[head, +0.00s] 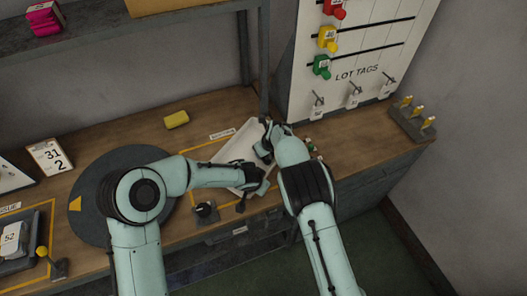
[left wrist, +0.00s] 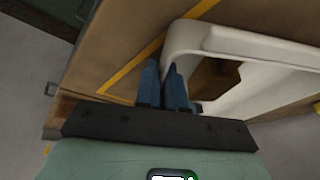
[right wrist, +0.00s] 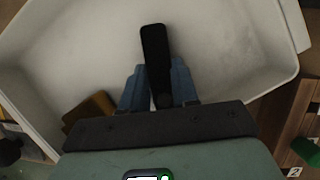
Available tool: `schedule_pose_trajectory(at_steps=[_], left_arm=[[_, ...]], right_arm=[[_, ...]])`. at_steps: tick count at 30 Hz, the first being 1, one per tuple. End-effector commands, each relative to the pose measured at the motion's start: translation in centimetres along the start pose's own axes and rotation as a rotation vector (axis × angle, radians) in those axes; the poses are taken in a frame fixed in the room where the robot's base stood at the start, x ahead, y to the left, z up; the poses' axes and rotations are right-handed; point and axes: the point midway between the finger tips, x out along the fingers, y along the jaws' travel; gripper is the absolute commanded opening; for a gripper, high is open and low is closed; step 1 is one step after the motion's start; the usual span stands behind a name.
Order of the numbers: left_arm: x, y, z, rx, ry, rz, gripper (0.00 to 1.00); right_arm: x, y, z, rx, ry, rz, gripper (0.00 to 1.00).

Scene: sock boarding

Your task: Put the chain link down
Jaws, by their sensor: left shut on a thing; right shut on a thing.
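The white tray (head: 234,150) lies on the bench, and it fills much of the right wrist view (right wrist: 215,60). My right gripper (right wrist: 158,88) is shut on a black elongated piece (right wrist: 155,45) with a rounded end and holds it over the tray; I cannot tell for certain that it is the chain link. In the left wrist view my left gripper (left wrist: 164,78) is shut at the tray's corner rim, which seems to be between its fingers. A brown piece (right wrist: 90,110) is in the tray's corner.
A dark fixture with a knob (head: 206,210) stands left of the tray. A yellow block (head: 177,119) lies behind it. The lot tags board (head: 350,60) rises behind, and a peg block (head: 414,120) stands at the right. Bench between board and peg block is bare.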

Motion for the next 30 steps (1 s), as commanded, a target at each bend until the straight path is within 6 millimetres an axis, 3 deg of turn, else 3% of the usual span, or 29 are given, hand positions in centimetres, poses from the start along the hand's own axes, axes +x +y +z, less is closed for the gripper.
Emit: schedule_pose_trajectory(at_steps=[8, 9, 10, 11, 22, 30], left_arm=[[-0.1, 0.0, -0.1, 0.0, 0.002, 0.0, 0.0], [-0.1, 0.0, -0.1, 0.0, 0.002, 0.0, 0.0], [-0.1, 0.0, -0.1, 0.0, 0.002, 0.0, 0.0], [-0.1, 0.0, -0.1, 0.0, 0.002, 0.0, 0.0], [-0.1, 0.0, -0.1, 0.0, 0.002, 0.0, 0.0], [-0.1, 0.0, -0.1, 0.0, 0.003, 0.0, 0.0]], right_arm=[[0.2, -0.1, 0.0, 0.0, -0.002, -0.001, 0.0], [0.1, -0.1, 0.0, -0.001, -0.001, -0.001, 0.42], [0.1, -0.1, 0.0, -0.001, -0.001, -0.001, 0.52], [0.1, -0.1, 0.0, -0.001, -0.001, -0.001, 0.55], [-0.5, 0.0, 0.2, -0.001, -0.003, -0.001, 0.55], [-5.6, 0.0, 0.2, -0.001, -0.005, -0.001, 0.55]])
